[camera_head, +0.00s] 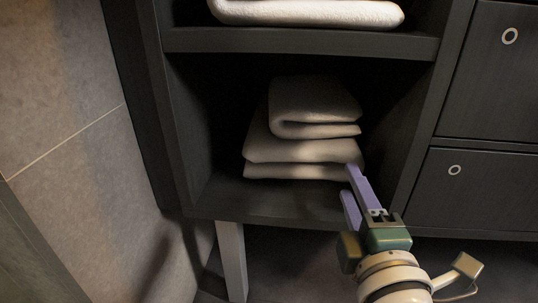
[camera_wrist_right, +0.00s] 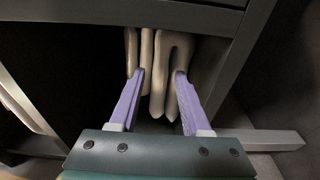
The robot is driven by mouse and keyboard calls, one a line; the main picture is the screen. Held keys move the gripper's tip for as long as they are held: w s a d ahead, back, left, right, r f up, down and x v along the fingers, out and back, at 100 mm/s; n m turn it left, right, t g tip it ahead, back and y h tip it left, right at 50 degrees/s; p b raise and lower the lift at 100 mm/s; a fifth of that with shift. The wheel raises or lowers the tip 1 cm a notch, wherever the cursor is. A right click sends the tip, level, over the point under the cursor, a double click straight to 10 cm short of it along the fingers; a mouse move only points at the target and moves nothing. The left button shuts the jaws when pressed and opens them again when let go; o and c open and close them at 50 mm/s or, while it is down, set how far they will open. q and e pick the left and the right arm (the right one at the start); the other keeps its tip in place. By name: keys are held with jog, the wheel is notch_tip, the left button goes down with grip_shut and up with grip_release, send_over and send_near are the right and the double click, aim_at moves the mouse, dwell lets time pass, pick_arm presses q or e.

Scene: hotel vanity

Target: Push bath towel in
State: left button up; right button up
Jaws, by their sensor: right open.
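A stack of folded pale towels sits in the lower open compartment. A smaller folded towel (camera_head: 312,106) lies on top of a larger folded bath towel (camera_head: 290,150). My right gripper (camera_head: 349,183) has purple fingers and is at the stack's front right corner, by the compartment's front edge. Its fingers are open. In the right wrist view the bath towel's folded layers (camera_wrist_right: 158,75) show ahead of and between the fingertips (camera_wrist_right: 159,73). I cannot tell whether a fingertip touches the towel. My left gripper is not in view.
The dark cabinet's shelf (camera_head: 300,43) is above the stack, with another white towel (camera_head: 305,12) on it. The compartment floor (camera_head: 225,195) is bare left of the stack. Drawers with ring pulls (camera_head: 454,170) are at right, and a tiled wall (camera_head: 65,110) is at left.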

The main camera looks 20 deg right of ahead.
aim_at(337, 156)
jog(key=b+x, duration=0.2)
jog(key=x, duration=0.6)
jog(key=shift+w+d, duration=0.15)
jog(key=shift+w, duration=0.25)
grip_shut()
dwell(1.0)
